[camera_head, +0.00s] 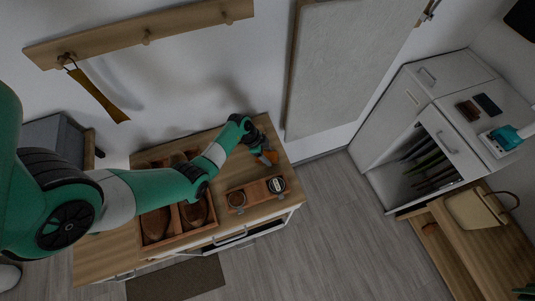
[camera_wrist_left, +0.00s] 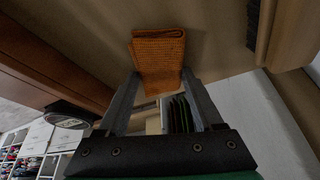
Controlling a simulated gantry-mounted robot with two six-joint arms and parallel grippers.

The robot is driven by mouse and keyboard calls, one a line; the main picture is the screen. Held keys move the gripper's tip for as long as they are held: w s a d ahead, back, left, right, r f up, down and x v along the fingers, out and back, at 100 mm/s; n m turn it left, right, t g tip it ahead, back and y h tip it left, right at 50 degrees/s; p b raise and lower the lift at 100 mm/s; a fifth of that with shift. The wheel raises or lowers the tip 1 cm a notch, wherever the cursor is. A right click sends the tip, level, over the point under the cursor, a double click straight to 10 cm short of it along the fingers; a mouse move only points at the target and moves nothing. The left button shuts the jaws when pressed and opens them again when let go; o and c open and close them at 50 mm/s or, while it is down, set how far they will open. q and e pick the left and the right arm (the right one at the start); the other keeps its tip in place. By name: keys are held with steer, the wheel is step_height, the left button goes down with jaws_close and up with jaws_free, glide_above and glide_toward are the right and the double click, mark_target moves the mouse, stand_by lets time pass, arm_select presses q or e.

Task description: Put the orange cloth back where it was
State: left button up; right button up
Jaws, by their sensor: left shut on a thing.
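The orange cloth (camera_head: 269,158) is a small folded piece at the back right of the wooden dresser top (camera_head: 262,133). My left gripper (camera_head: 260,154) reaches over the dresser and is shut on the cloth. In the left wrist view, the woven orange cloth (camera_wrist_left: 160,48) sits between the two fingertips (camera_wrist_left: 161,82) and extends beyond them against a wooden surface. I cannot tell whether the cloth touches the dresser top. My right gripper is not in view.
A divided wooden tray (camera_head: 179,239) with brown shoes stands left on the dresser. A small wooden tray (camera_head: 256,191) with round items lies in front of the cloth. A peg rail (camera_head: 110,41) with a hanging shoehorn (camera_head: 98,95) is on the wall. A white cabinet (camera_head: 377,157) stands right.

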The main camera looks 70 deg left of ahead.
arm_select(q)
steer(key=o, duration=1.2)
steer(key=p+v, duration=0.5)
steer(key=v, duration=0.7)
steer(key=shift+p, duration=0.3)
steer(key=shift+w+r, duration=0.1)
steer(key=shift+r, duration=0.05)
